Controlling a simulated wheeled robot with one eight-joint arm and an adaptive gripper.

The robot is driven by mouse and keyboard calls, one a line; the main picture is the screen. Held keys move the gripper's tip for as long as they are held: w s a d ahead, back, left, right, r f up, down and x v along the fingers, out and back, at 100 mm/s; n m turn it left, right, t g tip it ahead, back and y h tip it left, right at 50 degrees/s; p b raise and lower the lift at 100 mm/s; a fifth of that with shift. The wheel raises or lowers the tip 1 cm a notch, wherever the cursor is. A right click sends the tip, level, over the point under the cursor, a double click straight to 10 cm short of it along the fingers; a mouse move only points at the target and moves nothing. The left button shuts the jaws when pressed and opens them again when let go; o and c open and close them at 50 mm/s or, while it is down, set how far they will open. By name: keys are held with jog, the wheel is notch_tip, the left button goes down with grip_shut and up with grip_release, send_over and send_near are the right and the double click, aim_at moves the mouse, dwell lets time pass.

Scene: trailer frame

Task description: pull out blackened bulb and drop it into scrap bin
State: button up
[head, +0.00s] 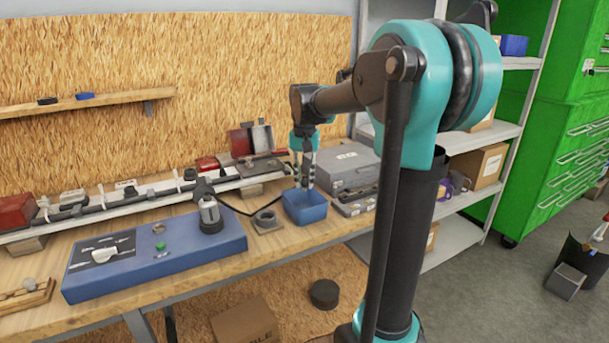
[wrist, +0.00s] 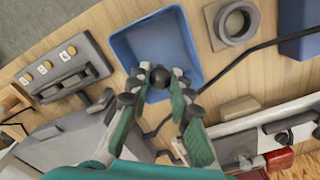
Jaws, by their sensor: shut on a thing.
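My gripper (head: 304,184) points down over a small blue open bin (head: 306,213) on the workbench. The wrist view shows my gripper (wrist: 158,80) with its fingertips shut on a dark round bulb (wrist: 158,86). The bulb appears over the near part of the blue bin (wrist: 150,40), whose visible floor is empty. I cannot tell the exact height of the bulb above the bin. In the head view the bulb is too small or hidden to make out.
A grey rail (head: 145,194) with wiring runs along the bench's back. A grey ring-shaped block (head: 265,219) lies left of the bin. A grey case (head: 347,166) and a switch panel (wrist: 67,68) stand on its other side. A blue test box (head: 155,252) lies further left.

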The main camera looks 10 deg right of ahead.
aim_at(305, 200)
jog(key=shift+f, duration=3.8)
jog(key=shift+f, duration=0.15)
jog(key=o, duration=0.9)
jog(key=shift+o, duration=0.4)
jog(key=o, duration=0.3)
jog(key=shift+r, duration=3.55)
